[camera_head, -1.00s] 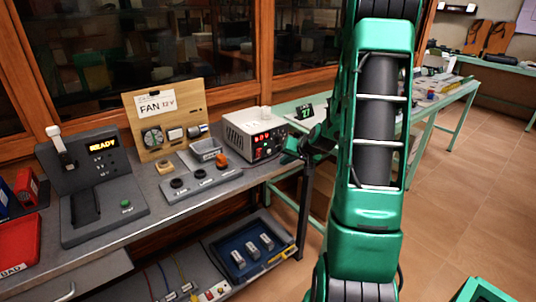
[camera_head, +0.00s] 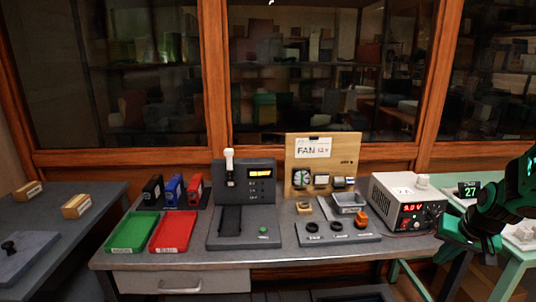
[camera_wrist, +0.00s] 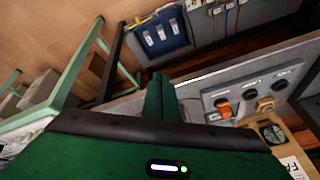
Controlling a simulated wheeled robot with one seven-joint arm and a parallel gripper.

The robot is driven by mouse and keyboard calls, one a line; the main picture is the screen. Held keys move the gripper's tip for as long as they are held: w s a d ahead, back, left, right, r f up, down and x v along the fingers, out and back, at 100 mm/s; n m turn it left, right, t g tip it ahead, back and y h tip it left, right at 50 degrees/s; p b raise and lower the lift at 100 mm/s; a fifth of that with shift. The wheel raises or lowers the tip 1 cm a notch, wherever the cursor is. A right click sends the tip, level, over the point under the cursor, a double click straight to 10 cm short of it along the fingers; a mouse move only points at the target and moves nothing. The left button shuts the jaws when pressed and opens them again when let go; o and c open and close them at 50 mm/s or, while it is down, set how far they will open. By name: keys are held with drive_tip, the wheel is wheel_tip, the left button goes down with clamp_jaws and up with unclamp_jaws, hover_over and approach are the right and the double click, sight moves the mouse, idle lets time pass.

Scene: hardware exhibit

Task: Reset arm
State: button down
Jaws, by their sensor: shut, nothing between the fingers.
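My gripper (camera_head: 474,236) is at the right of the head view, beside the right end of the workbench and just right of the power supply (camera_head: 408,203). My green arm enters from the right edge. In the wrist view, the green fingers (camera_wrist: 158,96) are together with nothing between them. They point toward the bench edge, seen at a steep angle.
The bench (camera_head: 282,258) carries red (camera_head: 172,232) and green (camera_head: 132,232) trays, a lever tester (camera_head: 243,205), a wooden fan board (camera_head: 323,165) and a grey knob block (camera_head: 338,234). A green table (camera_head: 512,262) stands at right, a side table (camera_head: 92,222) at left.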

drive_tip(key=s+a+r+g, duration=0.1)
drive_tip(key=s+a+r, duration=0.1)
drive_tip(key=s, duration=0.5)
drive_tip(key=s+a+r+g, duration=0.2)
drive_tip(key=s+a, duration=0.2)
drive_tip(key=s, duration=0.4)
drive_tip(key=s+a+r+g+y, duration=0.1)
drive_tip(key=s+a+r, duration=0.1)
drive_tip(key=s, duration=0.5)
drive_tip(key=shift+s+a+r+g, duration=0.2)
drive_tip(key=shift+a+g, duration=0.2)
drive_tip(key=shift+a, duration=0.35)
drive_tip(key=shift+w+f, duration=0.25)
drive_tip(key=shift+w, duration=0.4)
